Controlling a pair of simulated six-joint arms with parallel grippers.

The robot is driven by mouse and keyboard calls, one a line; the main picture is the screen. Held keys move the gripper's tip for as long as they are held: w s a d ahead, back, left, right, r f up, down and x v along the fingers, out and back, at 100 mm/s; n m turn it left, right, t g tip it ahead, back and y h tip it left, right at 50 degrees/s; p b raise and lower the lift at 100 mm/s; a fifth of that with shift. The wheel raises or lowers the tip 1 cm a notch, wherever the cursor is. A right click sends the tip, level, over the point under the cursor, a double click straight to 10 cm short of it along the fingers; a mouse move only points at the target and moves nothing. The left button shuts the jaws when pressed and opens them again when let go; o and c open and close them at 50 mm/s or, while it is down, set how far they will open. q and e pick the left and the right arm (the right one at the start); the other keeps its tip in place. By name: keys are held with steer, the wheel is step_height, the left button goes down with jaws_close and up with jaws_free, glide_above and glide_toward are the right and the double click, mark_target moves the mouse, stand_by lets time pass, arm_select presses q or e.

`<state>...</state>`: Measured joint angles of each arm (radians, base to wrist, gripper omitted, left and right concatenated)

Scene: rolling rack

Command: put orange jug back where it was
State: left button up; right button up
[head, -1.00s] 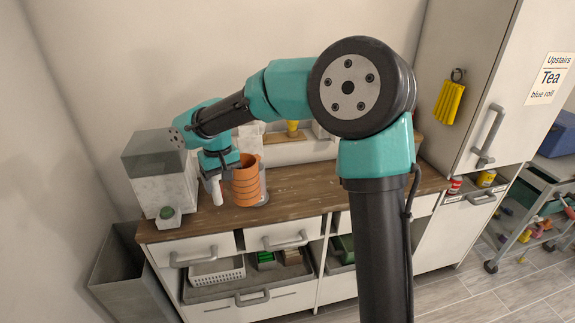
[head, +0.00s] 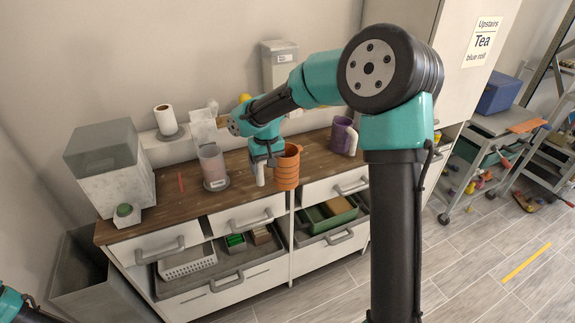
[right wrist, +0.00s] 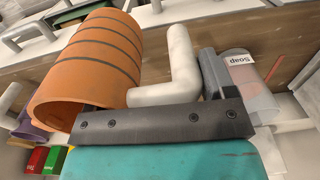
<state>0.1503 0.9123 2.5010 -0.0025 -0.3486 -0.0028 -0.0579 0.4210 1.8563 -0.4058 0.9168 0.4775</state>
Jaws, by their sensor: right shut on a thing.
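The orange jug (head: 287,170), banded with dark rings, is upright at the front edge of the wooden counter (head: 322,158). I cannot tell whether its base touches the counter. My right gripper (head: 261,163) is shut on its white handle, on the jug's left side. The right wrist view shows the jug (right wrist: 95,58) and the white handle (right wrist: 178,72) between the dark fingers. A purple jug (head: 342,138) stands further right. A clear canister (head: 212,165) stands left of my gripper, labelled Soap in the right wrist view (right wrist: 243,75). My left gripper is out of view.
A grey-lidded bin (head: 112,180) stands at the counter's left end, with a small green-topped item (head: 125,211) in front. A thin red stick (head: 181,182) lies nearby. Counter between the orange and purple jugs looks clear.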

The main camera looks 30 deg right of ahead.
steer(key=w+d, duration=0.3)
steer(key=w, duration=0.4)
steer(key=w+d+f, duration=0.1)
steer(key=w+d, duration=0.3)
steer(key=w, duration=0.3)
steer(key=shift+d+f, duration=0.2)
steer(key=shift+d, duration=0.1)
steer(key=shift+f, duration=0.1)
steer(key=shift+f, duration=1.65)
steer(key=shift+f, duration=0.2)
steer(key=o, duration=1.7)
step_height(320, 180, up, 12)
steer(key=shift+d+r, duration=0.15)
steer(key=shift+r, duration=0.05)
